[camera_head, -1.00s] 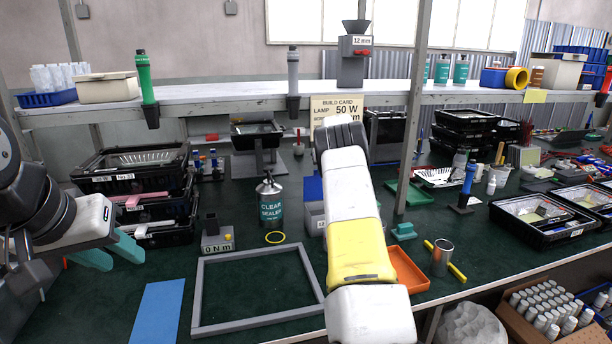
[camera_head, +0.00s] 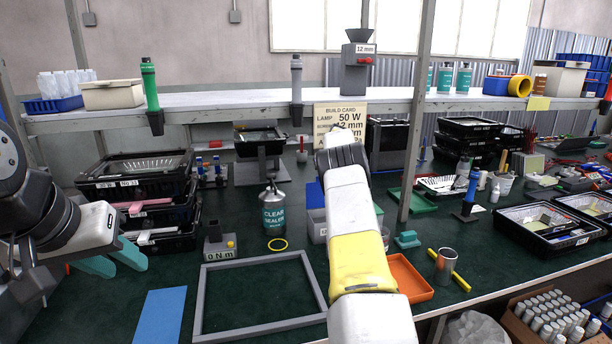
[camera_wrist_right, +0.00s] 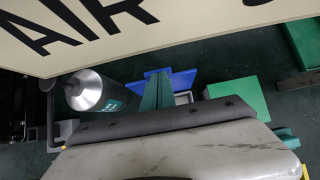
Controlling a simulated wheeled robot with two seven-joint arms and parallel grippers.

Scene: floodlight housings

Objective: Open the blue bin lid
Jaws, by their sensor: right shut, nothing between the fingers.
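A blue panel (camera_head: 314,194), which looks like the bin lid, shows behind my right arm, above a small grey box (camera_head: 317,226). In the right wrist view the blue panel (camera_wrist_right: 183,79) lies around my right gripper's teal fingers (camera_wrist_right: 157,92). The fingers are shut and empty, and overlap the blue in the picture; I cannot tell whether they touch it. The head view hides the right fingertips behind my arm. Much of the bin is hidden, so I cannot tell how far the lid is raised. My left gripper (camera_head: 118,260) is open and empty at the bench's left side.
The build card (camera_head: 340,116) hangs above the bench and fills the top of the right wrist view, close to the camera. A grey frame (camera_head: 206,306), an orange tray (camera_head: 411,280) and a green tray (camera_head: 412,201) lie nearby.

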